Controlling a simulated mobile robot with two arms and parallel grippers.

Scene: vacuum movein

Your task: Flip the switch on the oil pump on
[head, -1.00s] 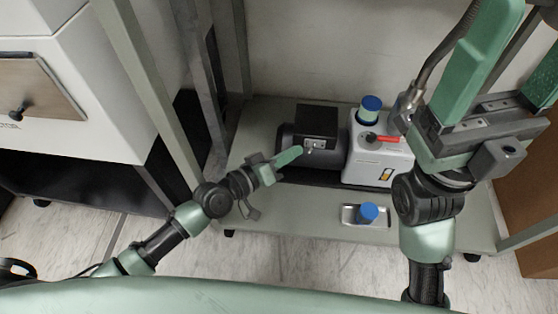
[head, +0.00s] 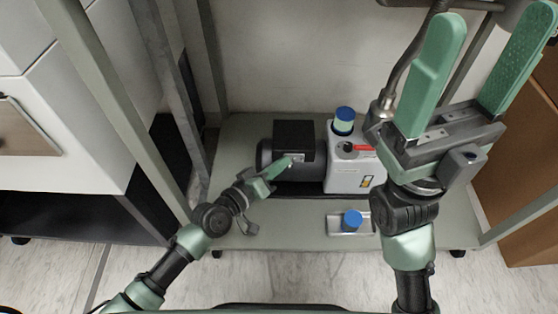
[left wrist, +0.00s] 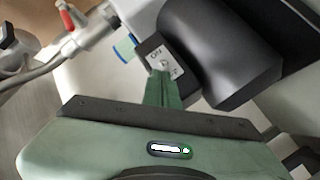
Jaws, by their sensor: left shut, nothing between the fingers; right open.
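The oil pump has a dark motor with a black box (head: 293,135) and a white body (head: 342,176) on its right. A small switch plate (head: 299,158) sits on the front of the black box. In the left wrist view the plate (left wrist: 158,56) shows a small metal toggle with lettering; its position is unclear. My left gripper (head: 289,163) is shut and empty. Its tips (left wrist: 162,74) are at the plate's lower edge, just by the toggle; contact cannot be told. My right gripper (head: 497,18) is open and empty, raised at the right.
The pump stands on a low grey shelf (head: 285,236) between upright posts. A metal hose (head: 405,60) rises behind my right gripper.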

